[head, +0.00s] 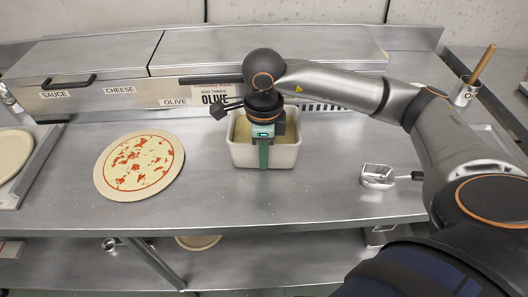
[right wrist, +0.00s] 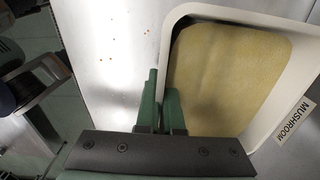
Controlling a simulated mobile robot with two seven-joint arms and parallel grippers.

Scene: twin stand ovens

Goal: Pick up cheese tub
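A white rectangular tub (head: 242,155) with pale yellow contents stands on the steel counter below the lidded bins. The tub (right wrist: 180,12) fills the right of the right wrist view, and a label there reads MUSHROOM (right wrist: 294,120). My right gripper (head: 264,160) points down at the tub's front wall. In the right wrist view its green fingers (right wrist: 161,95) have the tub's wall between them, one outside and one inside, with little gap; it looks shut on the wall. The tub appears to rest on the counter. My left gripper is not in view.
A pizza (head: 141,163) lies on a round board left of the tub. A metal scoop-like tool (head: 378,175) lies to the right. Bins labelled SAUCE, CHEESE and OLIVE (head: 174,102) line the back. The counter's front middle is clear.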

